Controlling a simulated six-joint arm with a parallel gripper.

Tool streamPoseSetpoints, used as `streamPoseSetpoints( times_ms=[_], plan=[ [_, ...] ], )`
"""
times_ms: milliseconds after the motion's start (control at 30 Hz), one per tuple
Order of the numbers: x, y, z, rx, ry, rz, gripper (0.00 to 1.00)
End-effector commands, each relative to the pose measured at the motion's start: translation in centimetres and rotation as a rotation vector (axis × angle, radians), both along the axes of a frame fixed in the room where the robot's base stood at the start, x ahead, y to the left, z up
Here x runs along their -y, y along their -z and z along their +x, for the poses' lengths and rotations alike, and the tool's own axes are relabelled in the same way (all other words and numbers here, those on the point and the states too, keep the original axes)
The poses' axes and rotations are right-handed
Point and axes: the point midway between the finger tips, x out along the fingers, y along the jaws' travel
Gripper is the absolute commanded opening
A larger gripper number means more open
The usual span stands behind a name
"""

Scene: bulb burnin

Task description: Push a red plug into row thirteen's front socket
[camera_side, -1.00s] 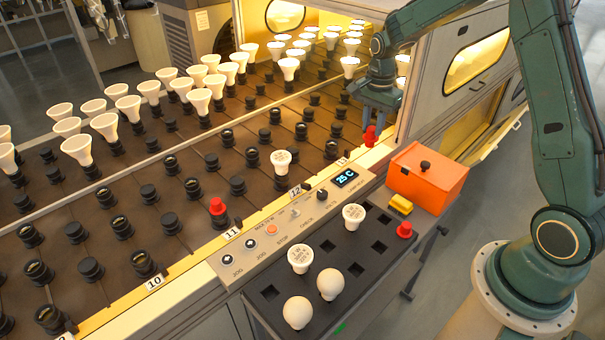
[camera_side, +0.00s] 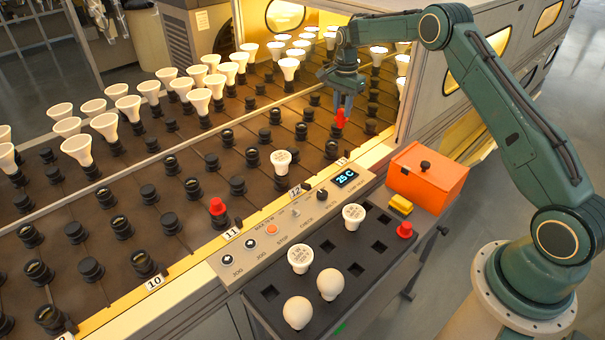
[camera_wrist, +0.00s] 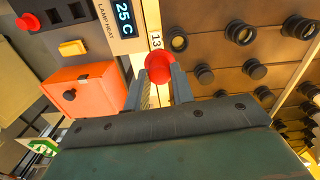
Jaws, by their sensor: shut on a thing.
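My gripper (camera_side: 342,108) is shut on a red plug (camera_side: 341,118), which hangs upright below the fingers above the rack. In the wrist view the plug (camera_wrist: 159,68) sits between both fingertips (camera_wrist: 160,82). Row thirteen's label (camera_side: 342,161) is on the front rail. Its front socket (camera_side: 332,149) is black and looks empty; it also shows in the wrist view (camera_wrist: 177,40), just right of the label (camera_wrist: 156,41). The held plug is apart from that socket. The plug's lower end is hidden in the wrist view.
Another red plug (camera_side: 217,206) is in row eleven's front socket, and one (camera_side: 404,230) is in the black tray (camera_side: 345,262) with several bulbs. A bulb (camera_side: 281,160) stands at row twelve's front.

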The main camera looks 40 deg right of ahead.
Motion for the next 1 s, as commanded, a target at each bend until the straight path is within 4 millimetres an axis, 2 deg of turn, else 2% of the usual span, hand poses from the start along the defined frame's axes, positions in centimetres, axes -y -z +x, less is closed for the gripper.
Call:
streamPoseSetpoints(
  times_ms=[200,400,1000],
  plan=[
    [0.7,1.0,2.1,0.001,0.0,0.0,0.02],
    [1.1,1.6,3.3,0.0,0.0,0.0,0.02],
    [1.3,2.3,4.0,0.0,0.0,0.0,0.02]
  ],
)
